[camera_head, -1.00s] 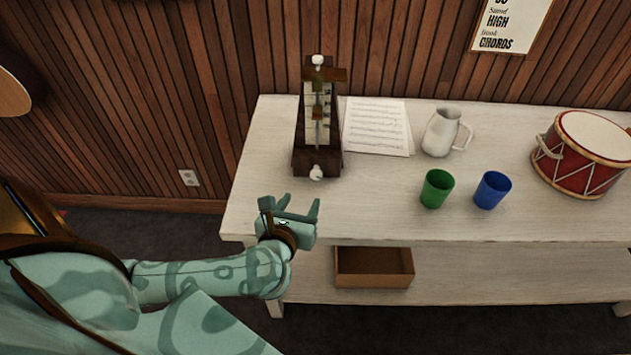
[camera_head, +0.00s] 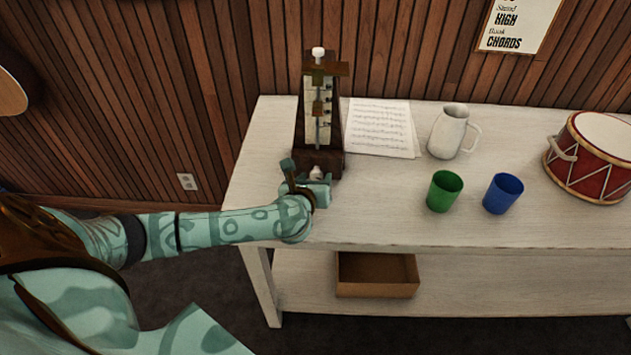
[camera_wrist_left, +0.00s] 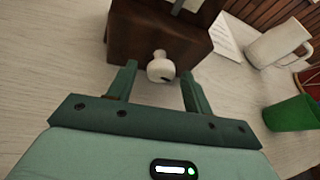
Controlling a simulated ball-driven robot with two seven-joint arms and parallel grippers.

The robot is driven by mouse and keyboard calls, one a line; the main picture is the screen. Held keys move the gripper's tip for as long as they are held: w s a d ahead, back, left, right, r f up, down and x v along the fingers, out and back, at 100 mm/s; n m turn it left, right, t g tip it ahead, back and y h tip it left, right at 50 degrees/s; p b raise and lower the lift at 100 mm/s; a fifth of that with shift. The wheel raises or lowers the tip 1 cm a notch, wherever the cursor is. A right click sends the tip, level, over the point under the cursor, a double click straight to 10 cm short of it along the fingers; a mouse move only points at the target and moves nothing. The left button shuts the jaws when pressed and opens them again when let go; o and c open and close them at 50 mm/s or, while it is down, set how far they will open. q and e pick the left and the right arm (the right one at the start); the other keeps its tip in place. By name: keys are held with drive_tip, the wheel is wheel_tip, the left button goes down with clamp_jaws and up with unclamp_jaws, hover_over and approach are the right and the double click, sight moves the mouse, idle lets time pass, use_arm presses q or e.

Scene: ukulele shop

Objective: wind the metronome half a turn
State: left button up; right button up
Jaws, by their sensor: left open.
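The metronome (camera_head: 318,100) is a dark wooden tapered box with a pale scale and a pendulum. It stands upright at the left end of the white table. A white winding knob (camera_head: 316,172) sticks out low on its front; the knob also shows in the left wrist view (camera_wrist_left: 160,68). My left gripper (camera_head: 308,172) is at the front of the metronome, open, with its fingers on either side of the knob. In the left wrist view a gap shows between the knob and each finger, and the gripper (camera_wrist_left: 158,80) holds nothing. My right gripper is not in view.
Sheet music (camera_head: 380,128) lies right of the metronome. A white jug (camera_head: 449,132), a green cup (camera_head: 444,192), a blue cup (camera_head: 502,194) and a red drum (camera_head: 590,160) stand further right. A cardboard box (camera_head: 376,276) sits on the lower shelf. The table's front edge is clear.

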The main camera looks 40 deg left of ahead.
use_arm(q)
drive_tip(key=c, duration=1)
drive_tip(key=shift+o, duration=0.2)
drive_tip(key=shift+r+m+p, duration=0.2)
drive_tip(key=shift+m+p, duration=0.1)
drive_tip(key=shift+p, duration=0.4)
drive_tip(key=m+y+p, duration=0.1)
drive_tip(key=g+p, duration=0.1)
drive_tip(key=p, duration=0.1)
drive_tip(key=shift+w+d+r+m+y, duration=0.1)
drive_tip(key=shift+d+m+y, duration=0.1)
drive_tip(key=shift+m+y, duration=0.2)
drive_tip(key=shift+m+g+y+p, duration=0.3)
drive_tip(key=shift+m+g+p, duration=0.1)
drive_tip(key=shift+m+p, duration=0.25)
drive_tip(key=shift+w+d+f+m+g+y+p, duration=0.15)
drive_tip(key=shift+m+g+y+p, duration=0.25)
drive_tip(key=shift+m+y+p, duration=0.55)
drive_tip(key=shift+f+m+g+y, duration=0.25)
drive_tip(key=shift+m+y, duration=0.2)
drive_tip(key=shift+m, duration=0.55)
drive_tip(key=shift+d+m+y+b, duration=0.1)
drive_tip(key=shift+m+y+b, duration=0.3)
drive_tip(key=shift+m+y, duration=0.3)
drive_tip(key=shift+m, duration=0.3)
